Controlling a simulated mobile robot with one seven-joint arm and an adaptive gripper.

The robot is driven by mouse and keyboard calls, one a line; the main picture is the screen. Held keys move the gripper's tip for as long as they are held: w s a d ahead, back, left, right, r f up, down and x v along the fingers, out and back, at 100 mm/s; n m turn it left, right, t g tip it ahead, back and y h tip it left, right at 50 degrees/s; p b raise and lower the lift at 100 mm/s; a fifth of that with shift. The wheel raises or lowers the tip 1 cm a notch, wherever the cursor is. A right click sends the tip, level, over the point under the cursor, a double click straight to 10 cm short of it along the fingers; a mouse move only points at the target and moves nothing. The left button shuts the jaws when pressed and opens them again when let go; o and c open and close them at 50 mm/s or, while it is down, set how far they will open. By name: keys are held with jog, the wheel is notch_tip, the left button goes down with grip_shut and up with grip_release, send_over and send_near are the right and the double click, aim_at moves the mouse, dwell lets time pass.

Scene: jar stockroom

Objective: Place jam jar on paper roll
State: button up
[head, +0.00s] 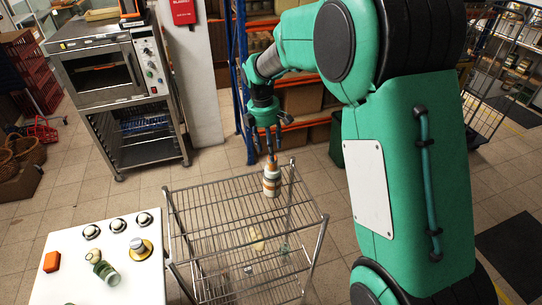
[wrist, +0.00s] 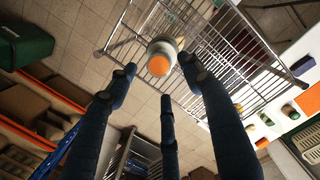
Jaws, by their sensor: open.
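A pale upright stack with an orange top (head: 271,182) stands at the far edge of the wire rack's top shelf. In the wrist view the orange round top (wrist: 159,65) sits over a wider whitish round piece. This looks like the jam jar on the paper roll, but I cannot tell the two clearly apart. My gripper (head: 270,135) is just above the stack with its fingers spread and pointing down. In the wrist view the dark fingers of my gripper (wrist: 160,82) are apart, with the orange top beyond their tips and nothing held.
The wire rack (head: 222,222) has open shelf room in front of the stack. An oven (head: 98,72) on a stand is behind left.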

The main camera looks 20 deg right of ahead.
aim_at(268, 159)
notch_tip(268, 159, up, 6)
jog(key=shift+a, duration=0.35)
jog(key=shift+r, duration=0.1)
dwell(0.4)
jog(key=s+a+r+m+t, duration=0.1)
jog(key=s+r+m+t, duration=0.1)
jog(key=s+r+m, duration=0.5)
jog(key=s+r+m+t, duration=0.1)
jog(key=s+r, duration=0.4)
jog(key=s, duration=0.7)
jog(key=s+a+f+m+t+y, duration=0.1)
jog(key=s+m, duration=0.7)
jog(key=s, duration=1)
jog(key=shift+s+a+f+t, duration=0.25)
jog(key=shift+f+t, duration=0.3)
jog(key=shift+t, duration=0.35)
